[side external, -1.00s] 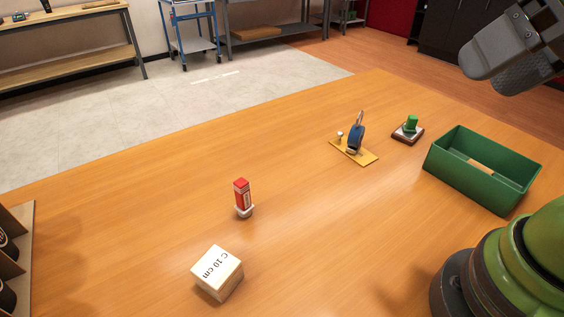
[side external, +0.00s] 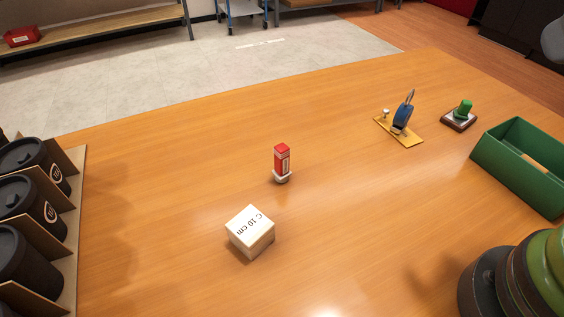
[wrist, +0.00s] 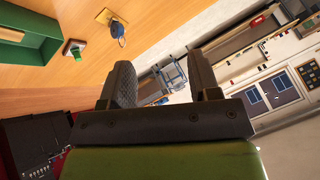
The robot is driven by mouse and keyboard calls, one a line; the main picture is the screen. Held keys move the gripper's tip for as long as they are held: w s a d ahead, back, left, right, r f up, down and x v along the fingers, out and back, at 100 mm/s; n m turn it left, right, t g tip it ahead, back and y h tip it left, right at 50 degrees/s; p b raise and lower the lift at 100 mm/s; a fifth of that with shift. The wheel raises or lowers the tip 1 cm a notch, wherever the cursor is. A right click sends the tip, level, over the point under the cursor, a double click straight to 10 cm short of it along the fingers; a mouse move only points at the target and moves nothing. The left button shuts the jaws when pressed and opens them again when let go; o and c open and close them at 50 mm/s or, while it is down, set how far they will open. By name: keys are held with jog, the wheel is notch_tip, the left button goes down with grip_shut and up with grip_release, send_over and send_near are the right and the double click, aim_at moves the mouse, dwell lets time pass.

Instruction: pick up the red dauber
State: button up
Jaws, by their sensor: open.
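The red dauber (side external: 282,160) stands upright on the wooden table in the side external view, on a white base. It is behind and slightly right of a pale cube (side external: 250,232) marked "C 10 cm", apart from it. In the wrist view my gripper (wrist: 162,80) is open and empty, with its two fingers apart. That view looks past the table toward the room, and the dauber is not in it. In the side external view the gripper's fingers do not show.
A green open bin (side external: 520,168) stands at the right. Near it are a blue tool on a yellow plate (side external: 402,130) and a green-topped piece on a dark base (side external: 459,116). A rack (side external: 75,190) of black cups is at the left. The table around the dauber is clear.

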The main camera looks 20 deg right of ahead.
jog(key=n+g+h, duration=0.1)
jog(key=n+g, duration=0.2)
jog(key=n, duration=0.3)
send_over(286, 154)
jog(key=s, duration=0.2)
notch_tip(286, 154, down, 19)
jog(key=x, duration=0.4)
jog(key=shift+s+a+f, duration=0.1)
jog(key=shift+a+f, duration=0.1)
jog(key=shift+f, duration=0.05)
jog(key=x, duration=0.3)
jog(key=d+x, duration=0.1)
jog(key=x, duration=0.1)
jog(key=shift+f, duration=0.35)
grip_shut()
